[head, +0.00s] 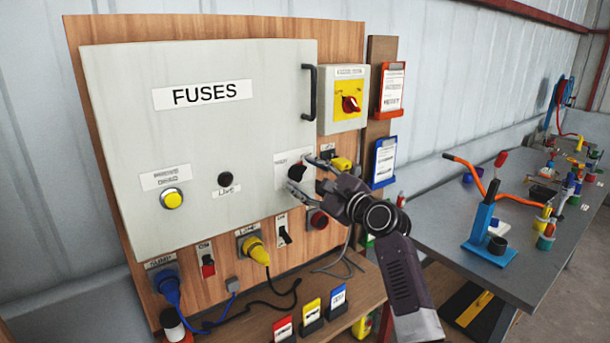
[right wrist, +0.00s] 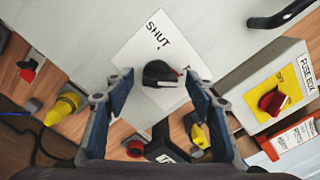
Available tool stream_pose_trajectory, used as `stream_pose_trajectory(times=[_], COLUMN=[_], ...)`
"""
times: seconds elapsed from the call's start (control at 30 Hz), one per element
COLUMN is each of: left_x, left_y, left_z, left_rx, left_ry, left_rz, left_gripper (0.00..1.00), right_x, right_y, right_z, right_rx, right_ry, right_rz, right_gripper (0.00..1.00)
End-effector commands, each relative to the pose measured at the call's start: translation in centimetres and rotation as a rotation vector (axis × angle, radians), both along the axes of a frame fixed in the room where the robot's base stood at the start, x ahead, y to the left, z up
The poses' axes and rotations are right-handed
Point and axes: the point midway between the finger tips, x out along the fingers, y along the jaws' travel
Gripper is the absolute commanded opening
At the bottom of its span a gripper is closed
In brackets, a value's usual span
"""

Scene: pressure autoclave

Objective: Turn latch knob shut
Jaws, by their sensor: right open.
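The latch knob (head: 296,171) is a small black knob on a white plate near the lower right of the grey fuse box door (head: 240,120). In the right wrist view the knob (right wrist: 160,73) has a red mark at its right end, pointing away from the printed word SHUT (right wrist: 157,35). The plate's lower part is partly hidden. My right gripper (head: 303,176) is open in front of the door. In the right wrist view its blue-padded fingers (right wrist: 158,80) stand on either side of the knob, with a visible gap on each side. My left gripper is not in view.
A black door handle (head: 309,93) and a yellow isolator box with a red switch (head: 350,103) are up and right of the knob. Below are a yellow plug (head: 255,248), switches, and a shelf with coloured cards (head: 311,311). A cluttered workbench (head: 440,195) stands right.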

Motion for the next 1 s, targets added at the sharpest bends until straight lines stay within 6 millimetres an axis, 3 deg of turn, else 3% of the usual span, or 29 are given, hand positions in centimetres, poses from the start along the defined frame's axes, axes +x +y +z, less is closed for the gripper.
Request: stream_pose_trajectory(times=[0.27, 0.67, 1.0], left_x=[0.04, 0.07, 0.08], left_y=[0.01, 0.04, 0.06], left_z=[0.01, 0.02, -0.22], left_rx=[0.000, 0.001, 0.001], left_ry=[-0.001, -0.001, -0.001], left_rz=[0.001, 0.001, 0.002], left_gripper=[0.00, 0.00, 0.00], right_x=[0.07, 0.06, 0.05], right_y=[0.09, 0.08, 0.10], right_z=[0.03, 0.01, -0.07], right_rx=[0.000, -0.001, -0.044], right_ry=[-0.002, -0.001, -0.032], right_rz=[0.000, 0.000, 0.000], right_gripper=[0.51, 0.09, 0.09])
